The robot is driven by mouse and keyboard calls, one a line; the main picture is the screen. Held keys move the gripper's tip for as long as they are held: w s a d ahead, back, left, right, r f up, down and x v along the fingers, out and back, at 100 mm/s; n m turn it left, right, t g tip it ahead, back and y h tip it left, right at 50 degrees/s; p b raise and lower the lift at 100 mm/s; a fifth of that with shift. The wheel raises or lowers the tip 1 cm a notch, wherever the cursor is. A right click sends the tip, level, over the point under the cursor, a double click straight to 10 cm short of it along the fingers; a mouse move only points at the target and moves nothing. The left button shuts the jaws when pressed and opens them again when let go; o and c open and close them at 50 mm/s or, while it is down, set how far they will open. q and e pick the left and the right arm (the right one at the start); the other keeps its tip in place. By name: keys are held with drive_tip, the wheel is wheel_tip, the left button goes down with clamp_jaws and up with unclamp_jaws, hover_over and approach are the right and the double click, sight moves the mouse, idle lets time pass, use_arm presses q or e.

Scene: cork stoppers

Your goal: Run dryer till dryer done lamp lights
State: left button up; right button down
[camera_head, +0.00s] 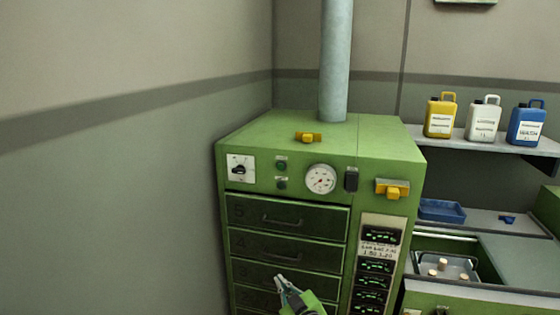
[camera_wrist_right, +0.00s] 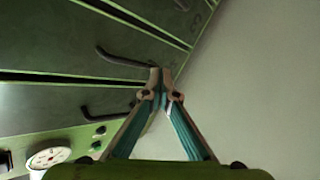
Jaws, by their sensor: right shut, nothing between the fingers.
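The green dryer cabinet (camera_head: 300,140) stands in the corner, a grey pipe (camera_head: 335,60) rising from its top. Its panel has a black knob (camera_head: 238,168) on a white plate, two small dark green round lamps or buttons (camera_head: 282,165), neither visibly glowing, a white dial gauge (camera_head: 320,179) and a black switch (camera_head: 351,180). Below are numbered drawers (camera_head: 288,220), apparently shut. My right gripper (camera_head: 280,279) is shut and empty in front of the lower drawers. In the wrist view, its fingertips (camera_wrist_right: 160,74) meet near a drawer handle (camera_wrist_right: 122,58); contact cannot be told. My left gripper is not in view.
Green displays (camera_head: 380,236) run down beside the drawers. At right, a shelf holds yellow (camera_head: 440,117), white (camera_head: 484,121) and blue (camera_head: 526,125) jugs, above a tray with corks (camera_head: 460,268).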

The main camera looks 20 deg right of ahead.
sight(280, 167)
use_arm(q)
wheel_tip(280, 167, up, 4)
drive_tip(key=p, duration=0.3)
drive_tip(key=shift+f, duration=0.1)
use_arm(e)
wheel_tip(280, 167, up, 31)
drive_tip(key=w+a+n+t+y, duration=0.1)
drive_tip(key=a+n+t+y, duration=0.1)
drive_tip(key=t, duration=0.3)
drive_tip(key=shift+w+a, duration=0.4)
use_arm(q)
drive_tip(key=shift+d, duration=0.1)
use_arm(e)
drive_tip(key=shift+w+d, duration=0.1)
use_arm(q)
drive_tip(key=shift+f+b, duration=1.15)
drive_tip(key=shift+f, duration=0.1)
use_arm(e)
drive_tip(key=w+d, duration=0.4)
drive_tip(key=w, duration=0.3)
drive_tip(key=shift+d, duration=0.4)
drive_tip(key=shift+w, duration=0.15)
drive_tip(key=shift+w+d, duration=0.25)
